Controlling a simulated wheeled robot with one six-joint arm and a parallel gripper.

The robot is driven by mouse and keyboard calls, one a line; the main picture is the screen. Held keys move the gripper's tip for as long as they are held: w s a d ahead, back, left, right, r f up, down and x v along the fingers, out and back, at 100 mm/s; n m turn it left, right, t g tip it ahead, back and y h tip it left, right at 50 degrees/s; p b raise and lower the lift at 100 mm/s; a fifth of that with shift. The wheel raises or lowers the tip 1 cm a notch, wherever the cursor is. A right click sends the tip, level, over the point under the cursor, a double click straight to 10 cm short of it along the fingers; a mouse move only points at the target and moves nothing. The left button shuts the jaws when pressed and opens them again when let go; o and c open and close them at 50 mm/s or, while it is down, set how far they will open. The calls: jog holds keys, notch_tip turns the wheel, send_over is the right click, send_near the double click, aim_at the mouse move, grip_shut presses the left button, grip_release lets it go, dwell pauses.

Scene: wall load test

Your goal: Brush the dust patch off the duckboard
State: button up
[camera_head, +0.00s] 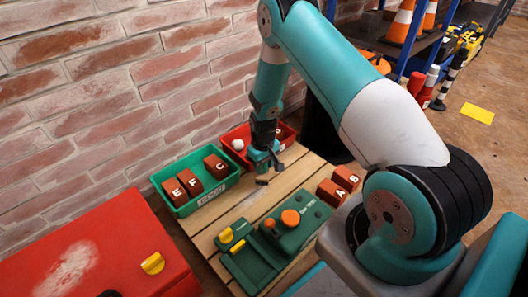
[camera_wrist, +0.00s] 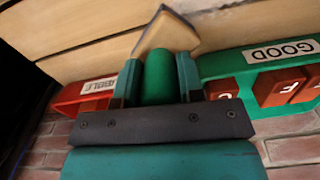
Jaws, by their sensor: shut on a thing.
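My gripper (camera_head: 263,163) hangs over the wooden slatted duckboard (camera_head: 215,215), near its wall side between the two bins. In the wrist view my gripper (camera_wrist: 158,78) is shut on the green handle of a brush (camera_wrist: 158,75). The brush's pale tan head (camera_wrist: 166,32) points away past the fingertips, over the slats. I cannot tell whether it touches them. In the head view the brush is mostly hidden by my gripper.
A green GOOD bin (camera_head: 233,178) holds bricks E, F and C. Bricks A and B (camera_head: 338,187) and a green device with orange knobs (camera_head: 272,245) occupy the board. A red box (camera_head: 110,250) with a whitish patch stands left.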

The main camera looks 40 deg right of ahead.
jog(key=shift+r+p, duration=1.3)
jog(key=shift+r, duration=0.5)
